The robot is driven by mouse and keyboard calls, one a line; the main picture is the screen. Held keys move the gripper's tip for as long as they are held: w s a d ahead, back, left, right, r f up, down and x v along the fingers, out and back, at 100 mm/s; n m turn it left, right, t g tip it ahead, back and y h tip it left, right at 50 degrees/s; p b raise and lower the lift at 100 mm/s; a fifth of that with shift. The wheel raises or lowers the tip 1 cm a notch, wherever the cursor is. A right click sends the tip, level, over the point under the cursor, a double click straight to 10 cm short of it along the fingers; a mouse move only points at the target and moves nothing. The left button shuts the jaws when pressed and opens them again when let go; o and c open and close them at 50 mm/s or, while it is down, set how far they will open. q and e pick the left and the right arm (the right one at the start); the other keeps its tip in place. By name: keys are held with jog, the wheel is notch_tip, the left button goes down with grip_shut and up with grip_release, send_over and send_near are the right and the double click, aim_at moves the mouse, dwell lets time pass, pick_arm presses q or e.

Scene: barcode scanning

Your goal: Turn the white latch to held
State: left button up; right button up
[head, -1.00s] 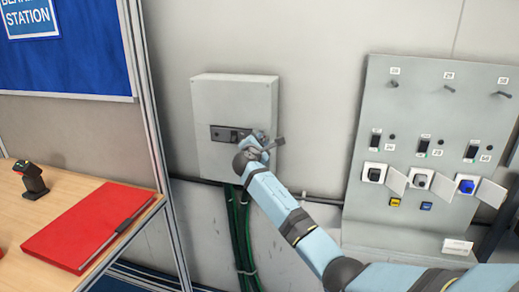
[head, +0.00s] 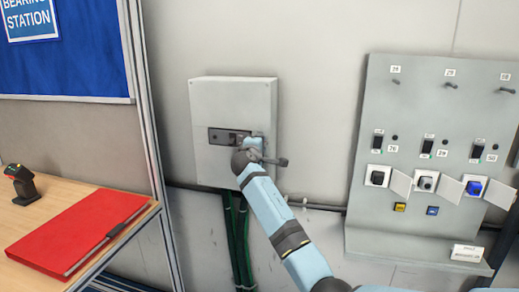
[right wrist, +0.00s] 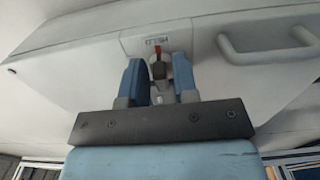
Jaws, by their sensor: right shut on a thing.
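My right gripper (head: 257,141) is at the right end of a dark plate (head: 218,136) on the front of a pale grey wall box (head: 236,98). In the right wrist view its two blue fingers (right wrist: 160,85) stand either side of the latch (right wrist: 159,69) and are shut on it. The latch's visible parts are grey and white, with a red mark (right wrist: 157,52) above it. A label reading HELD (right wrist: 145,41), upside down in this view, is just beyond the red mark. The head view hides the latch behind my gripper. My left gripper is not in view.
A handle (right wrist: 268,50) sticks out to the right of the latch in the right wrist view. Green cables (head: 236,235) run below the box. A switch panel (head: 420,105) stands to the right. A table (head: 25,212) at left holds a red folder (head: 75,232) and a scanner (head: 22,184).

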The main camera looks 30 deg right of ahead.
dwell(0.5)
jog(key=o, duration=0.6)
jog(key=shift+o, duration=0.2)
jog(key=v, duration=1.3)
jog(key=shift+s+a+b, duration=0.25)
jog(key=shift+s+b, duration=0.05)
jog(key=shift+b, duration=0.1)
